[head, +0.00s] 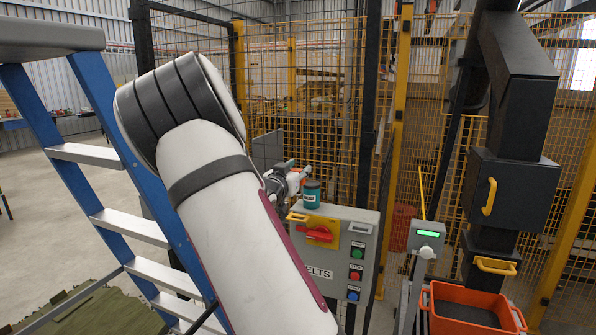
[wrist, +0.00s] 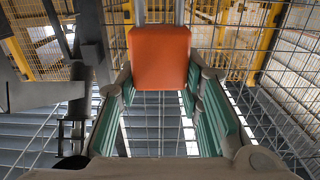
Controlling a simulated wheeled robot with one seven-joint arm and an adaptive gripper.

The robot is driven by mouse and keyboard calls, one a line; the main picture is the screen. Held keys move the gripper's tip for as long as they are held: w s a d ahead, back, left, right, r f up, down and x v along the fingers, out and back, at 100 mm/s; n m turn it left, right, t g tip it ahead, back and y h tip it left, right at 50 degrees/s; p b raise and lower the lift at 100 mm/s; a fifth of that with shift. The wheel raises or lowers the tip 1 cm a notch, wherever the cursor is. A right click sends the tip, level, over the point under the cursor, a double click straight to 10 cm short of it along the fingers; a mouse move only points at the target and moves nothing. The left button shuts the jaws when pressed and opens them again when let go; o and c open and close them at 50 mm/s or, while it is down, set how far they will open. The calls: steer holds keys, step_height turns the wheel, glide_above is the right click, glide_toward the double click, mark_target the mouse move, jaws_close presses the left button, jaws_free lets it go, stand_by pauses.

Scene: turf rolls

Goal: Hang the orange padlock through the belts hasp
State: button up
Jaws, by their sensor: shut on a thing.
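The orange padlock (wrist: 160,55) is between the teal-padded fingers of my gripper (wrist: 163,82) in the wrist view. Its two grey shackle legs run up out of the top of that picture. In the head view my gripper (head: 293,174) is small, partly behind my white arm, just above and behind the left top of the grey BELTS box (head: 341,240). The padlock is hard to make out there. The box front has a yellow plate with a red switch handle (head: 318,234); I cannot clearly tell the hasp's opening. The padlock appears apart from the switch.
A teal tin (head: 312,195) stands on the box top, close to my gripper. A blue stepladder (head: 120,190) is at left. A grey post with a green display (head: 427,235), an orange crate (head: 470,312) and a dark column are at right. Mesh fencing stands behind.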

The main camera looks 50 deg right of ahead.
steer(key=shift+a, duration=0.1)
steer(key=shift+f+b, duration=0.65)
steer(key=shift+f, duration=2.25)
steer(key=shift+f+b, duration=0.8)
steer(key=shift+f, duration=1.7)
steer(key=o, duration=1.3)
steer(key=shift+a, duration=0.1)
steer(key=v, duration=1.2)
steer(key=shift+s+f, duration=0.1)
